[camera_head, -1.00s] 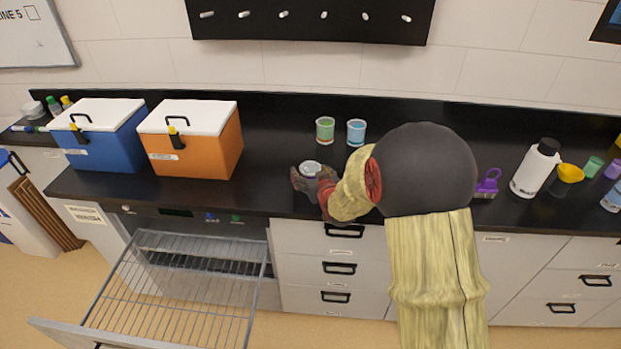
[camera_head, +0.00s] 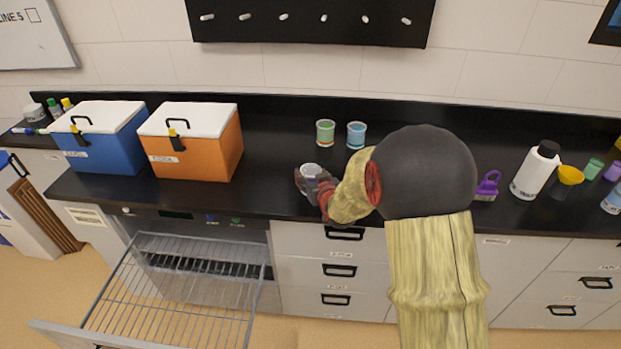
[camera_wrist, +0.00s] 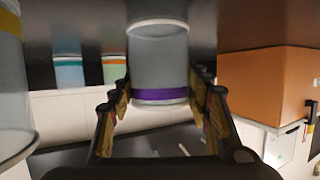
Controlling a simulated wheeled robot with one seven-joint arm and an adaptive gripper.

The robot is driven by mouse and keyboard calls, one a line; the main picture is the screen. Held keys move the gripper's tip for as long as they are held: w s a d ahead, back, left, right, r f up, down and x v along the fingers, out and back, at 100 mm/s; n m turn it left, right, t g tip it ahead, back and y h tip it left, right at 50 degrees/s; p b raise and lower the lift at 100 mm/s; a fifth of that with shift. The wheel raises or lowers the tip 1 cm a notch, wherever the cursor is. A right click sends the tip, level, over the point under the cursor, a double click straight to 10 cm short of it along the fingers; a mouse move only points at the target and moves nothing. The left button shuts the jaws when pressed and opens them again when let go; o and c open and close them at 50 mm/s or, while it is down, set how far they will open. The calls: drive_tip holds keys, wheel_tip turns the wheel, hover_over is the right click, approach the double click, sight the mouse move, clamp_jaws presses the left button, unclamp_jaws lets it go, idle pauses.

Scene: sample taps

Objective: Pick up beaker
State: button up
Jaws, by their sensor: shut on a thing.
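A clear grey beaker (camera_head: 311,170) is at the black counter's front part in the head view. In the wrist view the beaker (camera_wrist: 160,62) shows a purple band and sits between the two fingers. My gripper (camera_head: 312,186) is shut on it, one finger against each side, as the wrist view (camera_wrist: 158,100) also shows. The wrist picture is upside down. I cannot tell whether the beaker's base touches the counter.
A yellow-band vessel (camera_wrist: 10,95) is close in the wrist view. Orange (camera_head: 195,150) and blue (camera_head: 100,145) coolers stand left. A wire rack (camera_head: 180,290) sticks out below the counter.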

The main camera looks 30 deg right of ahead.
sight(310, 169)
drive_tip(key=shift+r, duration=0.5)
wheel_tip(310, 169, up, 2)
drive_tip(key=shift+r+p, duration=0.2)
drive_tip(key=shift+p, duration=0.35)
drive_tip(key=s+a+r+p, duration=0.1)
drive_tip(key=s+a+r, duration=0.1)
drive_tip(key=s+r, duration=0.1)
drive_tip(key=s+a+r+p, duration=0.1)
drive_tip(key=s+a+r, duration=0.2)
drive_tip(key=s, duration=0.1)
drive_tip(key=s+a+r+p, duration=0.2)
drive_tip(key=s+a+r, duration=0.1)
drive_tip(key=s, duration=0.1)
drive_tip(key=shift+s+r, duration=0.3)
drive_tip(key=shift+s, duration=0.05)
